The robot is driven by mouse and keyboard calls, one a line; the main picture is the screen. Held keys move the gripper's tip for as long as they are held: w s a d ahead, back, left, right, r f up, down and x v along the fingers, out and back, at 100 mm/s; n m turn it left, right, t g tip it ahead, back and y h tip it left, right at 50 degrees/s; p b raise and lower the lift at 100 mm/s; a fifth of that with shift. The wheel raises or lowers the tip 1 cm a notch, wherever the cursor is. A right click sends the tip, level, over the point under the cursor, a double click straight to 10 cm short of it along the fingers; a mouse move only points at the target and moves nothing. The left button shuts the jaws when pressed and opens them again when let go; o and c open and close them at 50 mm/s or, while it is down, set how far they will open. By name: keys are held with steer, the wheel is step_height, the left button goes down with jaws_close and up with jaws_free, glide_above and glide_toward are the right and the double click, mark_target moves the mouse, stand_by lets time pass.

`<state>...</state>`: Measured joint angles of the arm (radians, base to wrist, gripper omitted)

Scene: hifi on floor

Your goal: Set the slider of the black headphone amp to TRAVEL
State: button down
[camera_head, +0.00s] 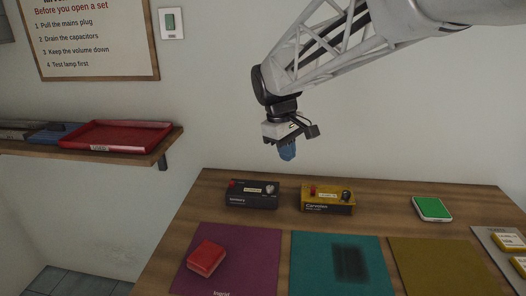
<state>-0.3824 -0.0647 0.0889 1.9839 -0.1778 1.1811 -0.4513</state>
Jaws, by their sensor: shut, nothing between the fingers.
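The black headphone amp (252,195) is a dark box at the back left of the table. My gripper (287,152) has blue fingertips, shut together and empty, pointing down. In this picture it hangs above and between the two boxes, apart from both.
A purple mat (240,245) bears a red box (206,258). A teal mat (308,270) and an olive mat (440,265) lie alongside. A green-topped block (432,208) and a grey tray (497,250) with yellow items are at right. A shelf with a red tray (115,136) is left.

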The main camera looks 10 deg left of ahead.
steer(key=w+a+f+n+h, duration=0.15)
steer(key=w+a, duration=0.25)
steer(key=a, duration=0.4)
steer(key=w+a+f+n, duration=0.2)
steer(key=w+a+n, duration=0.15)
steer(key=a, duration=0.35)
steer(key=n, duration=0.3)
glide_toward(232, 184)
steer(key=a+r, duration=0.1)
steer(key=a, duration=0.7)
steer(key=shift+w+r+h, duration=0.35)
steer(key=shift+w+h, duration=0.1)
steer(key=shift+f, duration=0.1)
steer(key=x, duration=1)
steer(key=shift+s, duration=0.1)
steer(key=shift+d, duration=2.05)
